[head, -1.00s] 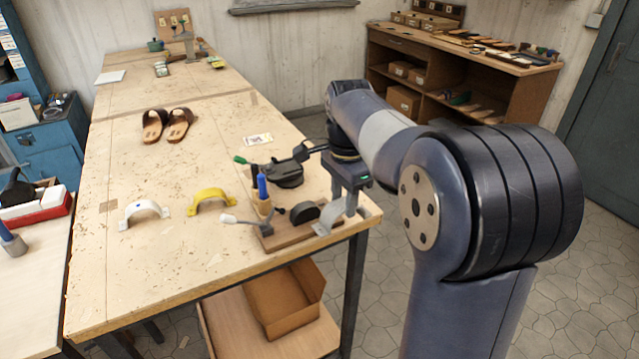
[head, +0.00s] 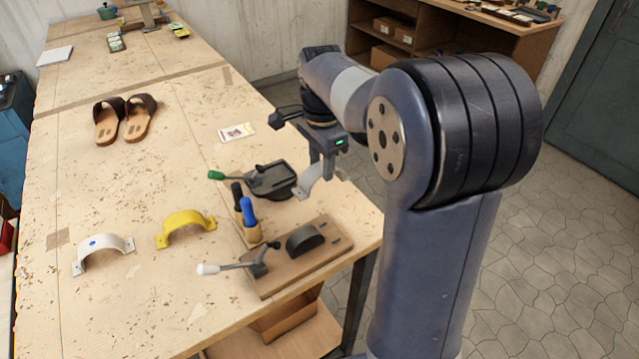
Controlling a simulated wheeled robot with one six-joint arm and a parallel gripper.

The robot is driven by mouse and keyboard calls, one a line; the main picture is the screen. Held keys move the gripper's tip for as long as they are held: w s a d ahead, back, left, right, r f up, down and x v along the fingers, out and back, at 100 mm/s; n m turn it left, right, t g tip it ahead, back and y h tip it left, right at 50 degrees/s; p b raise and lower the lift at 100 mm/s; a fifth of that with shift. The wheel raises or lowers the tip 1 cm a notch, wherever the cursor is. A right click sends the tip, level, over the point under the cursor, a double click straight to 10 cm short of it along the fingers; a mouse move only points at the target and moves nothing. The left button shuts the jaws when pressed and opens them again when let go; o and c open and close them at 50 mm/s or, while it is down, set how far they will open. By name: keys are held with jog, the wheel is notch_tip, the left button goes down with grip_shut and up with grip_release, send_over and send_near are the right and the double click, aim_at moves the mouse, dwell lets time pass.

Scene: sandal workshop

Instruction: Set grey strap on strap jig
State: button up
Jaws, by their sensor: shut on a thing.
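The grey strap (head: 311,185), an arched band, hangs from my gripper (head: 325,165). My gripper is shut on it and holds it above the right side of the table. The strap jig (head: 291,260) is a wooden board with a dark half-round form (head: 304,238) and a lever clamp with a white handle (head: 208,268). It lies near the table's front right corner. In the picture, the strap is above and slightly right of the half-round form, clearly apart from it. My gripper's fingertips are partly hidden.
A dark tool with a green handle (head: 271,180) lies left of the strap. Blue and black-handled tools stand in a wooden holder (head: 252,233) behind the jig. Yellow (head: 186,225) and white (head: 104,250) straps stand to the left. Sandals (head: 124,119) and a card (head: 236,132) lie farther back.

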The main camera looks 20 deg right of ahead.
jog(key=shift+f, duration=3.05)
jog(key=shift+f, duration=0.15)
jog(key=o, duration=1)
jog(key=shift+c, duration=0.2)
notch_tip(320, 180, up, 12)
jog(key=shift+r, duration=0.2)
